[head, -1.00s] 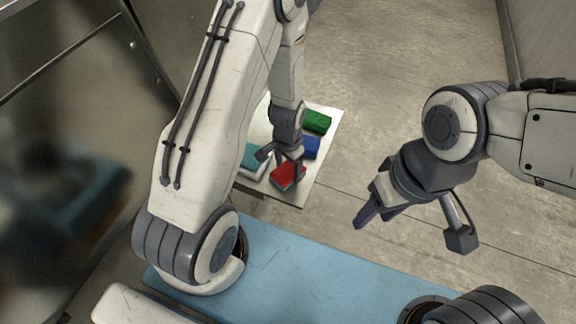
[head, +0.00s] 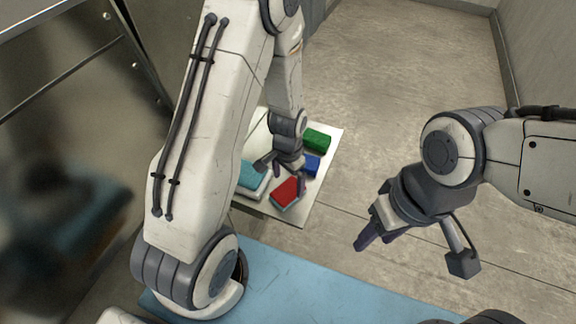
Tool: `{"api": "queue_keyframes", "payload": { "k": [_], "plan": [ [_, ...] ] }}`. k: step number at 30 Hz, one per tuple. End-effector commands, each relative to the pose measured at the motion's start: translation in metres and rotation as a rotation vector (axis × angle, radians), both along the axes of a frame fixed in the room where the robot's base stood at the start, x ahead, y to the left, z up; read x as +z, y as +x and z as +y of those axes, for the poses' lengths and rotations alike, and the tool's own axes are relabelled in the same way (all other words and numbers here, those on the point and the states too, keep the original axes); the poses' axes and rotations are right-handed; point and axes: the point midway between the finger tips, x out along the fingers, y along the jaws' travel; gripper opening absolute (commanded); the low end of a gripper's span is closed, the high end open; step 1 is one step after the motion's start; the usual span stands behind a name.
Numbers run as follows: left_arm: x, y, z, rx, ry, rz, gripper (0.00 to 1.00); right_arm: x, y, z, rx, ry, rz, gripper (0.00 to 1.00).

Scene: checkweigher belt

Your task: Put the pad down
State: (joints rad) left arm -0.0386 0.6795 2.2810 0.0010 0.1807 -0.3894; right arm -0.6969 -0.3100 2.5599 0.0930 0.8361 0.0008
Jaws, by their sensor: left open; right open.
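My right gripper (head: 367,238) is open and empty, off to the right over the floor.
A blue block (head: 311,166) and a green block (head: 317,139) lie behind the red pad. A teal-topped pale item (head: 251,179) lies to its left, partly hidden by my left arm. Grey floor (head: 400,70) is clear to the right.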

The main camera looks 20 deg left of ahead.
Motion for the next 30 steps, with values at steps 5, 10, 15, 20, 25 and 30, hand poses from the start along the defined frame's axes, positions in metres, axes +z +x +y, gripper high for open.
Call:
{"api": "queue_keyframes", "payload": {
  "k": [5,10,15,20,25,30],
  "plan": [
    [0.037,0.001,0.0,0.0,0.0,-0.008,1.0,-0.006,0.0,0.0,0.0,0.0,0.0,0.5],
    [0.065,0.001,0.0,0.0,0.0,-0.005,1.0,-0.008,0.0,0.0,0.001,0.0,0.0,0.5],
    [0.082,0.0,0.0,0.0,0.0,-0.001,1.0,-0.009,0.0,0.0,0.001,0.0,0.0,0.5],
    [0.107,-0.012,-0.026,-0.03,-0.006,-0.014,1.0,-0.009,0.0,0.0,0.001,0.0,0.0,0.5],
    [0.158,-0.067,-0.086,-0.105,-0.035,-0.028,1.0,-0.009,0.0,0.0,0.001,0.0,0.0,0.5],
    [0.193,-0.136,-0.118,-0.173,-0.069,-0.024,1.0,-0.009,0.0,0.0,0.001,0.0,0.0,0.5]
  ]
}}
